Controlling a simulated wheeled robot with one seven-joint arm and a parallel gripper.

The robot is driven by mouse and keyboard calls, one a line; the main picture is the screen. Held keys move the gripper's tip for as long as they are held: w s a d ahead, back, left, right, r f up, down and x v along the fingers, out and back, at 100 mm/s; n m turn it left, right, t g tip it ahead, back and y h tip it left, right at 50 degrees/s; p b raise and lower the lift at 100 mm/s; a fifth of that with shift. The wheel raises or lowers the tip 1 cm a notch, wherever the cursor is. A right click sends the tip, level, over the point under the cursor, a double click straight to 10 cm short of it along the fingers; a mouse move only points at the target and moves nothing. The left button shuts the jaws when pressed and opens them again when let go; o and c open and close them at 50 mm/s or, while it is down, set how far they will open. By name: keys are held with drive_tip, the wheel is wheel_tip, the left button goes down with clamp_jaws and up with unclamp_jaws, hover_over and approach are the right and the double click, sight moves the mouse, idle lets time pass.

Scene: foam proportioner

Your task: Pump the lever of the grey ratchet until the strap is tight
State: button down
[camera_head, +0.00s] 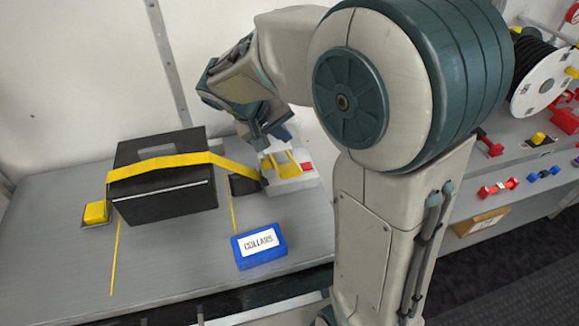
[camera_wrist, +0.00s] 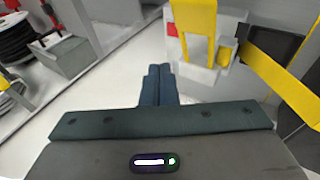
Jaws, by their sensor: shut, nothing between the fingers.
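The grey ratchet (camera_head: 291,183) sits on the bench right of a black box (camera_head: 165,195). Its yellow lever (camera_wrist: 196,22) stands up from the pale body (camera_wrist: 203,78) in the wrist view, with a red patch beside it. The yellow strap (camera_head: 180,160) runs from the ratchet over the box to a yellow block at left; I cannot tell how taut it is. My gripper (camera_head: 268,143) is above the ratchet, its fingers closed together and empty. In the wrist view the fingertips (camera_wrist: 158,70) are left of the lever, with no visible contact.
A blue box marked COLLARS (camera_head: 260,250) is on the bench in front of the ratchet. The yellow block (camera_head: 96,212) is at the left. A dark cable reel (camera_head: 535,72) and red and blue fittings (camera_head: 497,188) are at the right. The bench's front left is mostly clear.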

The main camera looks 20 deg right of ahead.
drive_tip(key=shift+s, duration=0.1)
idle(0.7)
drive_tip(key=s+y, duration=0.6)
drive_tip(key=s, duration=1.2)
drive_tip(key=shift+d+f+m+y, duration=0.15)
drive_tip(key=shift+d+m+y, duration=0.15)
drive_tip(key=shift+d, duration=0.15)
